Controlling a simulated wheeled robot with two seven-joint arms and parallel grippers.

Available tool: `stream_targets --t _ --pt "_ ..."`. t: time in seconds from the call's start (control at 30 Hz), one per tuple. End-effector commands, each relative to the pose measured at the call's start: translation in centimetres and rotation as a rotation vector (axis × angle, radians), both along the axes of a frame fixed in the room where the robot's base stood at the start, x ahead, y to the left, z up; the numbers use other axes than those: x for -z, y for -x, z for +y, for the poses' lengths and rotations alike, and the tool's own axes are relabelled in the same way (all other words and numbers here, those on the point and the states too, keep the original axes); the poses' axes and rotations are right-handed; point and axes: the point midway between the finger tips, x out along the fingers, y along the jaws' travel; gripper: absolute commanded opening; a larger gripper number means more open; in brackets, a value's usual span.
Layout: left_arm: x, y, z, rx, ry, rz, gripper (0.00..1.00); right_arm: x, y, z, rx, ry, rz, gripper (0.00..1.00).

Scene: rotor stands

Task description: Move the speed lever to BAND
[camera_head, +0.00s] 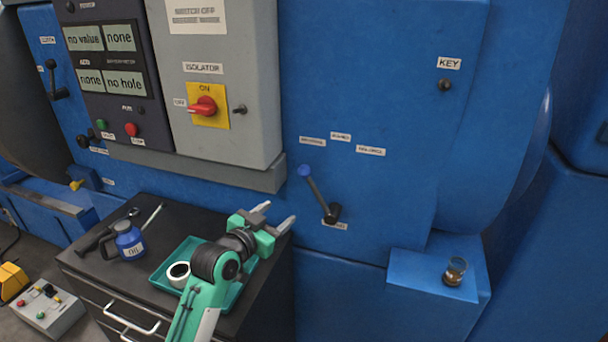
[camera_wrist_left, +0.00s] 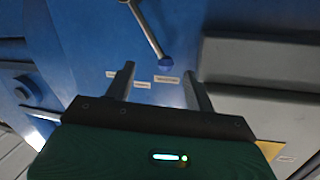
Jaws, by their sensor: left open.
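The lever with a blue knob (camera_head: 305,171) and dark pivot (camera_head: 332,213) is on the blue machine front, leaning up and left toward the leftmost of three small labels (camera_head: 341,137). Its label lettering is too small to read surely, so I cannot tell which is BAND. My left gripper (camera_head: 272,215) is open and empty, below and left of the knob. In the left wrist view the knob (camera_wrist_left: 165,62) shows beyond the two open fingers (camera_wrist_left: 160,85), apart from them. My right gripper is not in view.
A black cabinet holds a teal tray (camera_head: 158,281) with a white ring (camera_head: 178,272), and a blue oil can (camera_head: 129,241). A grey isolator box (camera_head: 245,120) juts out at upper left. A blue ledge (camera_head: 410,272) bears a small jar (camera_head: 455,270). The panel right of the lever is clear.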

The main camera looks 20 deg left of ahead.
Motion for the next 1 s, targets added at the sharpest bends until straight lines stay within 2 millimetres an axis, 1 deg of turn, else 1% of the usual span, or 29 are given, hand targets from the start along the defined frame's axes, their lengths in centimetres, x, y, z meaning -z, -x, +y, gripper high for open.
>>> stream_targets --t 0.03,0.1,0.23,0.37,0.57,0.8,1.0 --pt "-1.4 -0.8 0.3 -0.003 0.003 -0.041 0.55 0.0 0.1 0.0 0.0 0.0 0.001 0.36" --pt "-2.6 -1.5 0.6 -0.004 0.01 -0.078 0.55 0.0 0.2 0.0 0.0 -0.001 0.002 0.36" --pt "-3.6 -2.3 0.7 -0.007 0.014 -0.106 0.55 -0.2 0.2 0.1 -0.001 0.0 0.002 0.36" --pt "-3.7 -3.7 0.4 -0.007 0.016 -0.105 0.55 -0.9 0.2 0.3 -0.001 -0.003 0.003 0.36" --pt "-3.9 -7.1 -0.4 -0.006 0.017 -0.104 0.55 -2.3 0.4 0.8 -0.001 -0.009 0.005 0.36" --pt "-3.7 -11.2 -1.4 -0.007 0.016 -0.102 0.55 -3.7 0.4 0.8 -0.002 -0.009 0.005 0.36" --pt "-3.6 -13.8 -2.0 -0.006 0.014 -0.104 0.55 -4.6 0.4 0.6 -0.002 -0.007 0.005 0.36"
